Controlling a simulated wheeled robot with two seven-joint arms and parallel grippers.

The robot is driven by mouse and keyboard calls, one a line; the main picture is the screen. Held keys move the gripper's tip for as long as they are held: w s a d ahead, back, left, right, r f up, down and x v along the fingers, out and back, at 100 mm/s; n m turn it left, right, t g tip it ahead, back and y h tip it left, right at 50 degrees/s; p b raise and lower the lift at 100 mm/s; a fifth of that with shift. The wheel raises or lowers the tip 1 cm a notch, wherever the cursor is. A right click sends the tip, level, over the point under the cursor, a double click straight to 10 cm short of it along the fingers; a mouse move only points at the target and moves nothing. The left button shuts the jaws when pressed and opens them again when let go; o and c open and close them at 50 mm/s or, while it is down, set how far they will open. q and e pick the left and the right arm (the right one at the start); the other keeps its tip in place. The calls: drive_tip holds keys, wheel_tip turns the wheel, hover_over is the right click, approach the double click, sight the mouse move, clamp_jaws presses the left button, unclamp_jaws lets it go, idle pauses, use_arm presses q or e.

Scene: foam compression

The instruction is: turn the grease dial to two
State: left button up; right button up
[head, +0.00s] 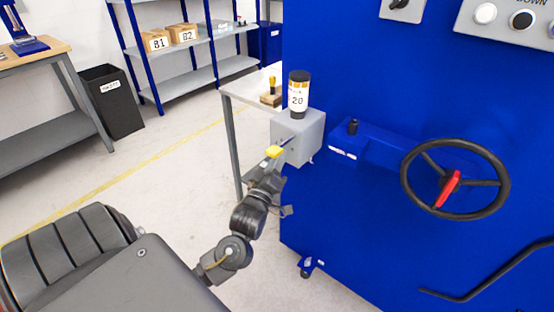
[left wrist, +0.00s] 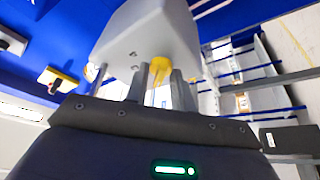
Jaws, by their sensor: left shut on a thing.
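The grease unit is a grey box (head: 298,138) on the side of the blue machine, with a black-capped canister (head: 299,95) marked 20 on top. The yellow dial (head: 275,151) shows at the box's left face. In the left wrist view the dial (left wrist: 160,70) sits between my fingers, against the grey box (left wrist: 148,35). My left gripper (left wrist: 158,90) is shut on the dial; it also shows in the head view (head: 271,164). The fingers hide part of the dial, and I cannot read its setting. My right gripper is not in view.
The blue machine (head: 370,230) fills the right side, with a black handwheel (head: 456,180) and a small black knob (head: 353,127). A grey table (head: 250,86) stands behind the grease unit. Shelves (head: 190,45) and a dark bin (head: 112,103) stand farther back. The floor at left is open.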

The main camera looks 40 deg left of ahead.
use_arm(q)
drive_tip(key=m+h, duration=0.1)
drive_tip(key=m, duration=0.2)
drive_tip(key=m+t+h+p, duration=0.1)
drive_tip(key=m, duration=0.2)
drive_tip(key=shift+a+f+t, duration=0.1)
drive_tip(key=shift+t, duration=0.2)
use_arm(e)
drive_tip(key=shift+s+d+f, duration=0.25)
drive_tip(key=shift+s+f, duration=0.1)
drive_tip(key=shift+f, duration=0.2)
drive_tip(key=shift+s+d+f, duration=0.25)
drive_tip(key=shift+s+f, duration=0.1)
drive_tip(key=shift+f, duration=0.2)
use_arm(q)
drive_tip(key=shift+h, duration=0.4)
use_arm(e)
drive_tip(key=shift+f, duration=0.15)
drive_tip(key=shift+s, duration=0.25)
use_arm(q)
drive_tip(key=o, duration=0.6)
drive_tip(key=shift+o, duration=0.2)
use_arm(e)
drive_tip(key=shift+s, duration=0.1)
